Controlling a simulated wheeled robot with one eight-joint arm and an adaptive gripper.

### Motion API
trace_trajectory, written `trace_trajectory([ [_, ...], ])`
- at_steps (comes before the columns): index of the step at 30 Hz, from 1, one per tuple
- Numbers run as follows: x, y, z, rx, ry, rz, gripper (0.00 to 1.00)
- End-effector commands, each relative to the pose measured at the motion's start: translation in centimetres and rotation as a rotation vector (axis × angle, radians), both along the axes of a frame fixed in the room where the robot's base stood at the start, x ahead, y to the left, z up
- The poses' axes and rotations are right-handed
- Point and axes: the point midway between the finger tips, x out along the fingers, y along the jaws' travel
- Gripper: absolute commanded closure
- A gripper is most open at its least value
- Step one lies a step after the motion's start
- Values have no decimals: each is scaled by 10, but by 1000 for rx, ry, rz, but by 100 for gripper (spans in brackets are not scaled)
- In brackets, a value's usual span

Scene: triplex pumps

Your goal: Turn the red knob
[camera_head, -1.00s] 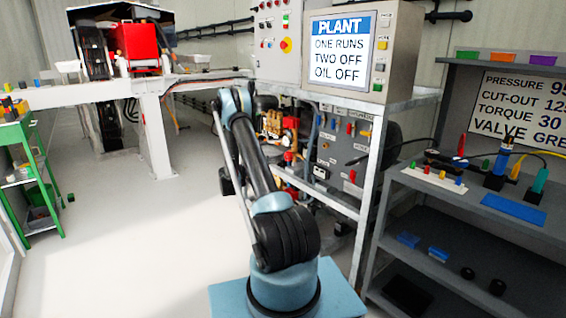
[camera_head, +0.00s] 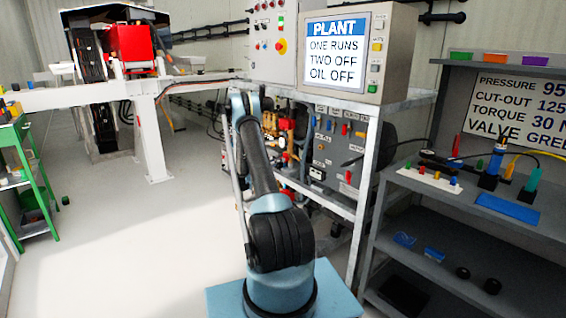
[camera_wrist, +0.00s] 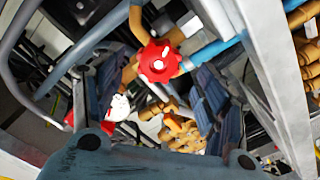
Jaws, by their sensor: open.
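The red knob (camera_wrist: 160,62) is a lobed handwheel with a pale mark at its centre. In the wrist view it sits above the middle, beside a blue pipe (camera_wrist: 212,52) and orange-brown pipework. My gripper (camera_wrist: 155,88) is open, with one dark finger at the left and one at the right. The knob appears ahead, between the fingers and toward the top of the picture. No contact shows, and the distance is hard to judge. In the head view my arm hides the gripper, and I cannot pick out this knob for certain.
A pale metal frame post (camera_wrist: 265,75) runs close to the right of the knob. More brassy pump parts (camera_wrist: 182,130) lie below it. In the head view, a grey valve panel (camera_head: 340,150) stands right of my arm, and open floor (camera_head: 110,230) lies left.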

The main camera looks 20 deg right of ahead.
Motion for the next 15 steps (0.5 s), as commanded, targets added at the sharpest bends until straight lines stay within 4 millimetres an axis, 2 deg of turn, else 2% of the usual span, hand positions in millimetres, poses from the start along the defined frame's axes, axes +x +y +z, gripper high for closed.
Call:
trace_trajectory([
  [6,12,-33,0,0,0,-1,33],
  [15,19,-53,0,0,0,0,33],
])
